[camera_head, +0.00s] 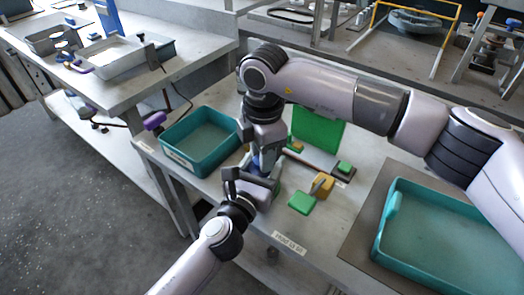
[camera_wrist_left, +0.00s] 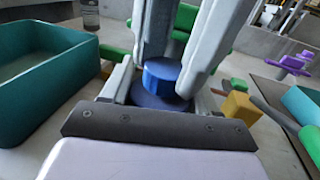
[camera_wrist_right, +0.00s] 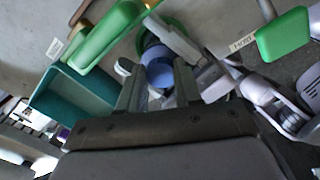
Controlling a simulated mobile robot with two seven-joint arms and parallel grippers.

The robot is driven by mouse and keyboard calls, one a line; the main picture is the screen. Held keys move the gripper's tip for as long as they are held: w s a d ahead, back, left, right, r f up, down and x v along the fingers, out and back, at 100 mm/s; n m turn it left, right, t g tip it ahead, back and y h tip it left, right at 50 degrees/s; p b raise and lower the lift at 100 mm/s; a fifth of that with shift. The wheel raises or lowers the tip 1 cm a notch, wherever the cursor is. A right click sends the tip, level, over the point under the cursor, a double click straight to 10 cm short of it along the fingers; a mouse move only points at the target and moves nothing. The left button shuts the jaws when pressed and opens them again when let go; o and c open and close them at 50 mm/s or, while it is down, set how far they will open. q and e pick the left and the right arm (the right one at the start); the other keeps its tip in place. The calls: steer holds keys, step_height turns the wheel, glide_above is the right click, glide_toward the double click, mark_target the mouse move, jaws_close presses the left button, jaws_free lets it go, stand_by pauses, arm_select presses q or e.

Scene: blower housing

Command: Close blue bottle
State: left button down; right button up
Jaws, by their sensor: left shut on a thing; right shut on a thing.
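The blue bottle (camera_wrist_left: 150,97) stands between my two grippers, with a blue cap (camera_wrist_left: 162,76) directly above it. In the left wrist view the cap appears to sit at the bottle's top; whether it is fully seated I cannot tell. My left gripper (camera_head: 260,180) is shut around the bottle body from the side. My right gripper (camera_head: 264,150) points down from above and is shut on the cap; its fingers flank the cap in the right wrist view (camera_wrist_right: 159,78). In the head view the grippers hide most of the bottle.
A teal bin (camera_head: 170,152) stands left of the grippers near the table edge. A green panel (camera_head: 318,130), a green block (camera_head: 302,203) and a yellow block (camera_head: 322,184) lie to the right. A large teal tray (camera_head: 385,235) is further right.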

steer(key=m, duration=0.4)
steer(key=shift+m, duration=0.4)
steer(key=m, duration=0.3)
steer(key=shift+s, duration=0.1)
steer(key=o, duration=1)
steer(key=shift+r, duration=2.25)
steer(key=shift+n, duration=0.3)
steer(key=shift+c, duration=0.3)
